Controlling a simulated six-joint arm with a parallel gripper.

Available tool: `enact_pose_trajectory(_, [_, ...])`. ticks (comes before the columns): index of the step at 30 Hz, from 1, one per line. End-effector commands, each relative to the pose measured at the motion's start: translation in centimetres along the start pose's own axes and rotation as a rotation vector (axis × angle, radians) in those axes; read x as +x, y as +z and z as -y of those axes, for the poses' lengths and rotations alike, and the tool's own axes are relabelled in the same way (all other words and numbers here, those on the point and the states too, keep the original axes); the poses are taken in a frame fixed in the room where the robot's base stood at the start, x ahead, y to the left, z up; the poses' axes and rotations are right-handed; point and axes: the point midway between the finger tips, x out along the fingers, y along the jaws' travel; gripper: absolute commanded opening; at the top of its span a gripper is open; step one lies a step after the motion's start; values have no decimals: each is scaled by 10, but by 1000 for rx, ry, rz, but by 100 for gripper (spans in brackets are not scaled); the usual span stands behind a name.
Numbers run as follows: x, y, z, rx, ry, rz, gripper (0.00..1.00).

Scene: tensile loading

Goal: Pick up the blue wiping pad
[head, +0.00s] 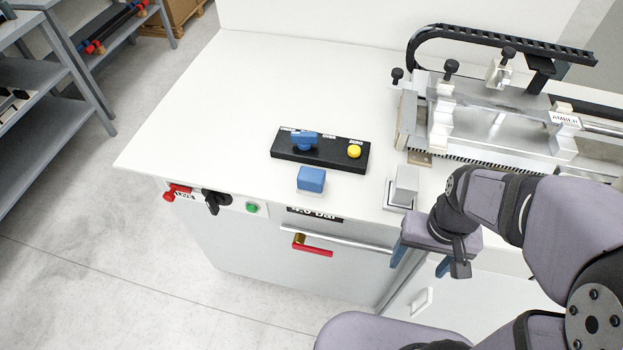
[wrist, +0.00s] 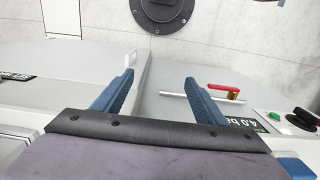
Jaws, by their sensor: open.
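The blue wiping pad (head: 311,180) looks like a small blue block on a pale base. It sits on the white bench top near the front edge, just in front of a black control panel. In the wrist view a blue piece at the bottom right corner (wrist: 298,168) appears to be the same pad, cut off by the frame. My gripper (head: 420,260) is open and empty, fingers pointing down in front of the bench edge, to the right of the pad and apart from it. Both fingers also show in the wrist view (wrist: 159,78) with nothing between them.
The black panel (head: 325,162) carries a blue knob (head: 304,140) and a yellow button (head: 354,151). A grey block (head: 405,182) stands between the pad and my arm. The metal test rig (head: 490,115) fills the back right. A red handle (head: 312,245) projects from the front. The bench's left side is clear.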

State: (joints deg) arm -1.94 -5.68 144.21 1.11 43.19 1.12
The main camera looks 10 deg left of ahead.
Motion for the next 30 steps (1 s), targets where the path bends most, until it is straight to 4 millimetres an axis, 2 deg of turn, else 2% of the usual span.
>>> enact_pose_trajectory(7, [-13, -16, 65, -1, -45, 161, 66])
enact_pose_trajectory(14, [-21, -16, 127, -2, -58, 309, 66])
enact_pose_trajectory(21, [-69, -42, 172, -92, -108, 278, 66])
enact_pose_trajectory(28, [-142, -91, 190, -222, -166, 97, 66])
enact_pose_trajectory(29, [-130, -89, 194, -208, -143, 104, 66])
enact_pose_trajectory(30, [-129, -91, 199, -189, -124, 98, 66])
